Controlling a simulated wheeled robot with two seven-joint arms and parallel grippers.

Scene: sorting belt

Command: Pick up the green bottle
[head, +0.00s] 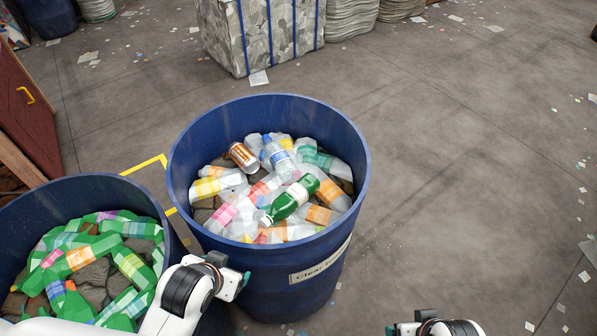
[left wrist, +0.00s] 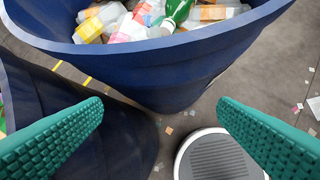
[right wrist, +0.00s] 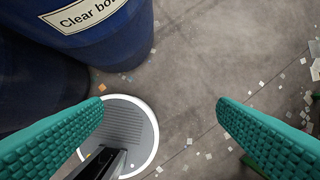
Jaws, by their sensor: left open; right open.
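The green bottle (head: 289,201) has a white label and lies tilted on top of clear bottles in the blue barrel labelled "Clear bo..." (head: 284,97). In the left wrist view, part of the green bottle (left wrist: 178,12) shows beyond the barrel's near rim. My left gripper (head: 240,281) is open and empty, outside the barrel at its lower left in the head view, apart from the bottle. My right gripper (right wrist: 160,115) is open and empty over the floor, to the right of the barrel. In the head view only the top of the right wrist shows at the bottom edge.
A second blue barrel (head: 88,182) with several green bottles stands at the left. A can (head: 242,157) and a blue-labelled clear bottle (head: 278,158) lie near the green bottle. A strapped bale (head: 262,35) stands behind. The floor at right is open, with paper scraps.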

